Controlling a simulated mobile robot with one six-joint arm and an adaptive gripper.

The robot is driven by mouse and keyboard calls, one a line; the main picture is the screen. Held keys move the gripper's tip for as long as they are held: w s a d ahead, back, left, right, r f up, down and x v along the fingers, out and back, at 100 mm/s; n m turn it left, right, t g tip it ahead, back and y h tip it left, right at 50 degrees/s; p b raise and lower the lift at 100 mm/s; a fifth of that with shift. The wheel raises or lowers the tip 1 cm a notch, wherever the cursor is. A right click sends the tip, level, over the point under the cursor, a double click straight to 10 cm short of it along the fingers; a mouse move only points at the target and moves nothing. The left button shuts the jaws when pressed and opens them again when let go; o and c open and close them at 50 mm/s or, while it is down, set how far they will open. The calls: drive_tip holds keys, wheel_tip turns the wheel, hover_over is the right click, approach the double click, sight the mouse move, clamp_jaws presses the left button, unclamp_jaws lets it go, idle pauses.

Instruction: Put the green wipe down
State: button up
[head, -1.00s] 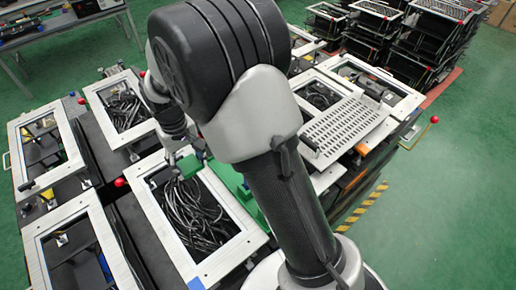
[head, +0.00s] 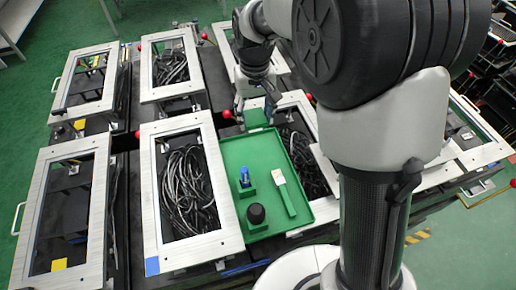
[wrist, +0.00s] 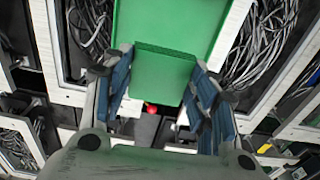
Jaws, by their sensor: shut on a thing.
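The green wipe (head: 256,118) is a small green block in my gripper (head: 257,104), at the far end of the green tray (head: 238,150) in the head view. In the wrist view my gripper (wrist: 161,98) has its blue-padded fingers on both sides of the wipe (wrist: 162,76). There the wipe overlaps the near edge of the tray (wrist: 170,20). I cannot tell its height above the tray. The tray holds a blue item (head: 244,178), a black round item (head: 256,214) and a green-handled brush (head: 284,193). Its far-left part is bare.
White-framed boxes with black cables (head: 186,190) stand left and right of the tray. More framed fixtures (head: 68,205) are at the left. A red ball knob (head: 227,114) is close to the left of my gripper. My arm hides part of the right side.

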sight(256, 152)
wheel_tip(256, 152, down, 15)
drive_tip(key=b, duration=0.3)
drive_tip(key=shift+r+b, duration=0.1)
drive_tip(key=shift+b, duration=0.3)
drive_tip(key=shift+f, duration=0.2)
drive_tip(key=o, duration=1.3)
drive_tip(key=shift+r, duration=0.1)
